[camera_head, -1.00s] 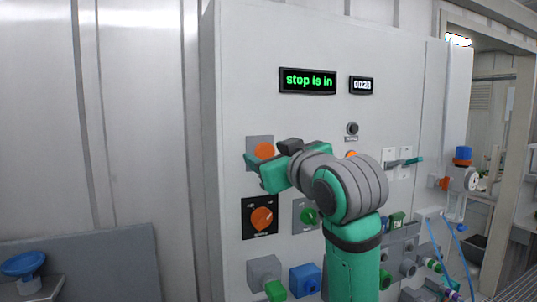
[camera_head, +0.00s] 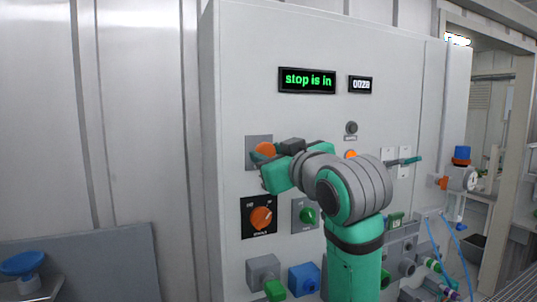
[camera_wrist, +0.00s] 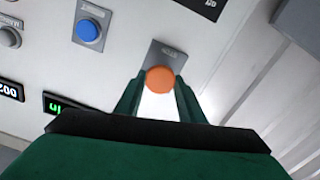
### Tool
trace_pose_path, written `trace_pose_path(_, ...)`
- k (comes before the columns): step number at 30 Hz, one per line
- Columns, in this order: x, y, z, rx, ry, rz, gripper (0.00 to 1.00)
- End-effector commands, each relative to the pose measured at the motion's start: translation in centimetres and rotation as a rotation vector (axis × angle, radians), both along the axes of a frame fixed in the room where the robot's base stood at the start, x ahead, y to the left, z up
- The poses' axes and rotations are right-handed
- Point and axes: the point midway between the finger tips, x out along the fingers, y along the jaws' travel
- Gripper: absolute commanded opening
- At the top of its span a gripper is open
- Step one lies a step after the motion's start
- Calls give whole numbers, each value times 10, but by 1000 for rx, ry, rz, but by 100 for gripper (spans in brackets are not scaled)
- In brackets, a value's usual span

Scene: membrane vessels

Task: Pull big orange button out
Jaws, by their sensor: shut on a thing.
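The big orange button (camera_head: 264,149) sits on a grey plate (camera_head: 252,160) on the white panel, under the display. In the wrist view the orange button (camera_wrist: 160,79) shows between the two finger ends, in front of its grey plate (camera_wrist: 166,55). My gripper (camera_head: 262,154) is at the button, its fingers on either side of it and shut on it. It also shows in the wrist view (camera_wrist: 158,88). The display (camera_head: 307,80) reads "stop is in" in green. The button's shaft and how far it stands out from the plate cannot be seen.
Below are an orange knob (camera_head: 262,218) on a black plate and a green knob (camera_head: 307,215). A counter (camera_head: 361,85) stands right of the display. A blue button (camera_wrist: 88,31) shows in the wrist view.

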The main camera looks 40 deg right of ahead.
Motion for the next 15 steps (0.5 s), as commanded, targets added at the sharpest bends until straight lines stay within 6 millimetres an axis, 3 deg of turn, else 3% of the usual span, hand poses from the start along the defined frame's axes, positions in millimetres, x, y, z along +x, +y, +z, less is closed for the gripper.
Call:
trace_pose_path(1, -2, 0, 0, -1, 1, -1, 0)
trace_pose_path(2, -2, 0, 0, -1, 1, -1, 38)
trace_pose_path(4, -2, 0, 0, 0, 1, -1, 55)
trace_pose_path(15, -4, 1, 0, 0, 0, 0, 55)
